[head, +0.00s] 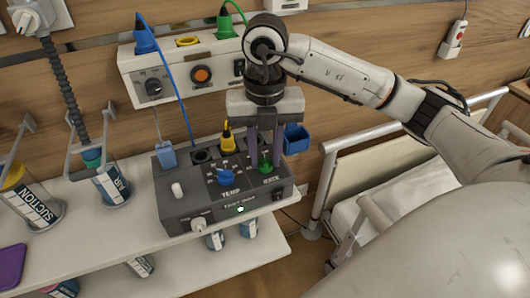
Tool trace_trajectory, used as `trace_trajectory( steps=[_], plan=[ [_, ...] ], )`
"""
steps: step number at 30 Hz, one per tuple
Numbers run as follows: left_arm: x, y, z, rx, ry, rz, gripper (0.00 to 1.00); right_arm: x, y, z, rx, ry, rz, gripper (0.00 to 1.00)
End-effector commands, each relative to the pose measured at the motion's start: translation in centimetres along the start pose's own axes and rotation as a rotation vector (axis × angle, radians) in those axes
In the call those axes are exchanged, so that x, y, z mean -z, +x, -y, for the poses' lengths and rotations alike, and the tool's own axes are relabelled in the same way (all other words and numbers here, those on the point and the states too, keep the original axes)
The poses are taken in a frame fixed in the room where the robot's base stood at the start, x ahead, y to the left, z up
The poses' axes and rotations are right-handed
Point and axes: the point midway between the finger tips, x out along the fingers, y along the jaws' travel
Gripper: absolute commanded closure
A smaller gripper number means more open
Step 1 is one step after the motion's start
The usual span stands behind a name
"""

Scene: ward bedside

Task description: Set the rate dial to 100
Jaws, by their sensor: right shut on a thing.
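A dark grey box unit (185,208) stands on the white shelf. A blue dial (226,175) sits on its top beside the label TEMP. A green dial (265,161) sits to the right of it, above a second label that is hard to read. My right gripper (265,158) comes down from above, with one finger on each side of the green dial, shut on it. The fingers hide part of the dial, and its setting cannot be read. My left gripper is not in view.
A yellow plug (227,140) and a pale blue plug (166,154) stand at the unit's back. A wall panel (188,68) with cables hangs behind. Suction jars (32,205) stand left. A bed rail (325,180) is to the right.

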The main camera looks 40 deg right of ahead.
Motion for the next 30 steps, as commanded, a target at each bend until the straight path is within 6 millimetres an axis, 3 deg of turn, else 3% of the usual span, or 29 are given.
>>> trace_trajectory(
  steps=[23,24,26,30],
  plan=[
    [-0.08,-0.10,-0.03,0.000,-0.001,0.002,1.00,-0.11,-0.12,0.00,-0.002,0.099,0.003,0.97],
    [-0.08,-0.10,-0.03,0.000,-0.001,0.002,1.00,-0.10,-0.11,0.00,-0.002,0.099,0.003,0.68],
    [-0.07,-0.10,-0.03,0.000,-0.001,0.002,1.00,-0.09,-0.10,0.00,-0.002,0.099,0.003,0.57],
    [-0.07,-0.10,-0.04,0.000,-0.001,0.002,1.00,-0.06,-0.06,0.00,-0.001,0.098,0.002,0.55]
  ],
)
